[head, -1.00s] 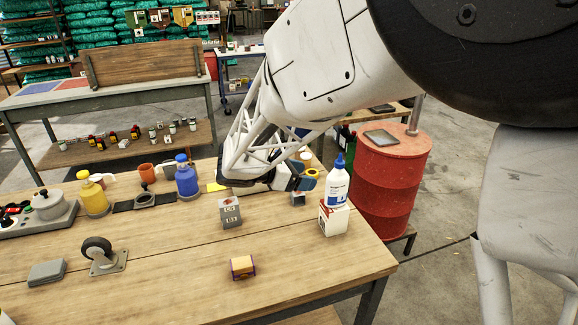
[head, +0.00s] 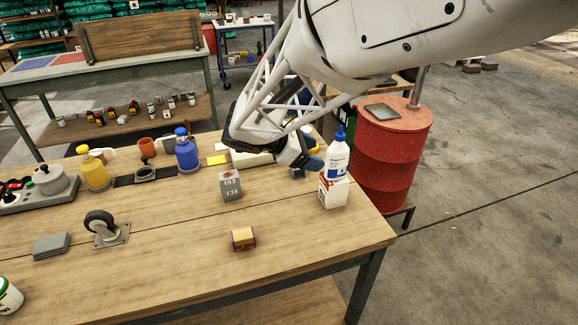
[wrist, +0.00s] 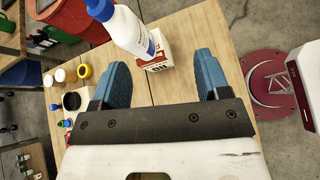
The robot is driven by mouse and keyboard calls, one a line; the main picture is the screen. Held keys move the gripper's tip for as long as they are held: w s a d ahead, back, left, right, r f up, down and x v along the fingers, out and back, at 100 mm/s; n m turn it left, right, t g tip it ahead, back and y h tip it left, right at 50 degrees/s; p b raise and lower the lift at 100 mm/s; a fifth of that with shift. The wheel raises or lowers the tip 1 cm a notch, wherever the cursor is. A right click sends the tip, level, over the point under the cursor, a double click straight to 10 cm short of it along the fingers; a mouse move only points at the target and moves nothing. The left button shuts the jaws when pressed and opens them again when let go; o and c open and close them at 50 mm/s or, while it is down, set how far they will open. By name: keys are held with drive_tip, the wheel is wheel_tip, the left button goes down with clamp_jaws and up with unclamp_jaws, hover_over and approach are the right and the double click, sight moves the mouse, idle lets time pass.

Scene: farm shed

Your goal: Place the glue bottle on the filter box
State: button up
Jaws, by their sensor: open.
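The glue bottle (head: 337,160), white with a blue cap and blue label, stands upright on a small white box with red print (head: 333,192), which I take as the filter box. The box is near the right end of the workbench. In the wrist view the bottle (wrist: 130,28) and box (wrist: 157,62) show beyond my gripper (wrist: 161,66). Its two blue fingers are spread apart with nothing between them, and they are clear of the bottle. In the head view my gripper (head: 303,154) is just left of the bottle, partly hidden by my arm.
A grey box (head: 231,187), an orange-yellow block (head: 243,238) and a caster (head: 104,228) sit on the wooden workbench (head: 170,265). Yellow (head: 94,172) and blue (head: 187,152) bottles stand at its back. A red drum (head: 393,150) is beyond its right end. The front right bench top is clear.

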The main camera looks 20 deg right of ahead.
drive_tip(key=s+a+r+m+t+y, duration=0.1)
drive_tip(key=s+a+m+y, duration=0.1)
drive_tip(key=s+m, duration=0.3)
drive_tip(key=s+a+r+m+t+y, duration=0.1)
drive_tip(key=s+m+y, duration=0.4)
drive_tip(key=s, duration=0.5)
drive_tip(key=s+a+r+m+t+y, duration=0.1)
drive_tip(key=s+a+r+m+y, duration=0.1)
drive_tip(key=s+a+m+y, duration=0.2)
drive_tip(key=s+m, duration=0.1)
drive_tip(key=s, duration=0.2)
drive_tip(key=shift+s+m, duration=0.4)
